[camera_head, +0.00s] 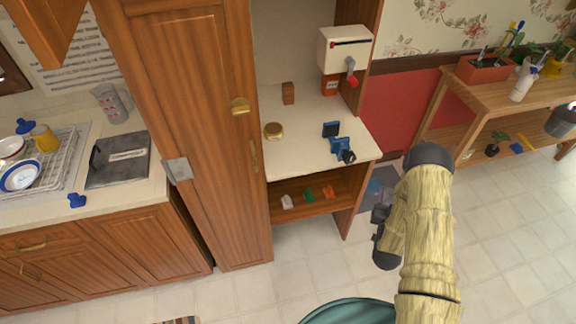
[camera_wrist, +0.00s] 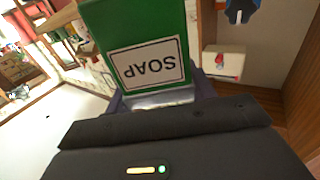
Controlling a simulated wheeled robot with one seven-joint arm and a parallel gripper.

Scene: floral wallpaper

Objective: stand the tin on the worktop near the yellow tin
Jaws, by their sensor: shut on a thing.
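In the wrist view, my gripper (camera_wrist: 160,97) is shut on a green tin (camera_wrist: 135,25) with a white label reading SOAP; the lettering is upside down in this view. The tin's far end runs out of the picture. In the head view my arm is at the right, over the floor, and I cannot make out the held tin there. A low, round, gold-yellow tin (camera_head: 273,130) sits on the pale worktop (camera_head: 300,158) in the alcove, well left of my arm. It looks like the yellow tin.
On the worktop are a brown block (camera_head: 288,93) at the back and blue items (camera_head: 340,148) at the front right. A white box with a red-tipped handle (camera_head: 344,48) is above. A tall wooden cupboard (camera_head: 190,120) borders the left. The worktop's front middle is bare.

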